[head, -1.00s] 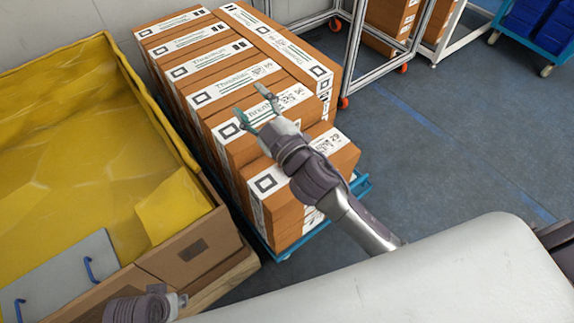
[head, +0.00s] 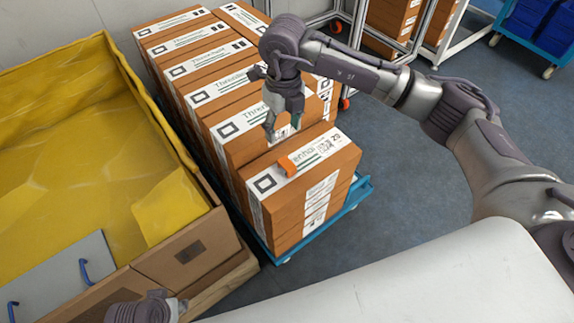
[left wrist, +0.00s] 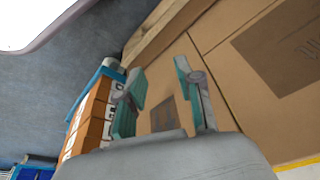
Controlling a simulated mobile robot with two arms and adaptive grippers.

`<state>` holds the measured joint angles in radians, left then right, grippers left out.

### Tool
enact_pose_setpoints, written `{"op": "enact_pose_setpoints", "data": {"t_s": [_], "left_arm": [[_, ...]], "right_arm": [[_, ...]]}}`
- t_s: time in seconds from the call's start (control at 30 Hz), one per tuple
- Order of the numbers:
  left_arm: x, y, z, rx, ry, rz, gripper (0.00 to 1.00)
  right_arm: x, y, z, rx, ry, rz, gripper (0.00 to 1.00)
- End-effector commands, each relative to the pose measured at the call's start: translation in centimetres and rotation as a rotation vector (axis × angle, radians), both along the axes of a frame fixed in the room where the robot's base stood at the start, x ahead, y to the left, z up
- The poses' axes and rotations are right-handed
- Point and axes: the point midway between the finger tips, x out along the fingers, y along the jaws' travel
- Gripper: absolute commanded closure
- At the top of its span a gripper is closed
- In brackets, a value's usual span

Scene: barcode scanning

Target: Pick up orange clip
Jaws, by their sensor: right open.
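The orange clip (head: 288,165) is a small orange piece on the white label of the front cardboard box (head: 290,217), at the box's top left edge. My right gripper (head: 282,130) points down just above and behind the clip, open and apart from it. My left gripper (left wrist: 158,70) is open and empty in the left wrist view, its green-padded fingers spread in front of cardboard. In the head view only part of my left gripper shows at the bottom left.
Several brown boxes stand in a stack on a blue cart (head: 352,192). A large cardboard bin (head: 190,250) with a yellow lining (head: 60,130) stands to the left. A white surface (head: 400,275) fills the lower right. Grey floor (head: 395,165) is clear right of the cart.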

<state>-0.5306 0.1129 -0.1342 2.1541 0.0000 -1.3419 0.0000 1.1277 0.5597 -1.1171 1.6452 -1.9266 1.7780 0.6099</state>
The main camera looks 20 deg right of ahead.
Motion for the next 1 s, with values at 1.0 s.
{"op": "enact_pose_setpoints", "data": {"t_s": [1.0], "left_arm": [[-1.6,0.4,7.1,-0.001,-0.039,0.006,0.65]], "right_arm": [[0.1,-0.4,-13.5,-0.015,0.001,-0.003,0.4]]}}
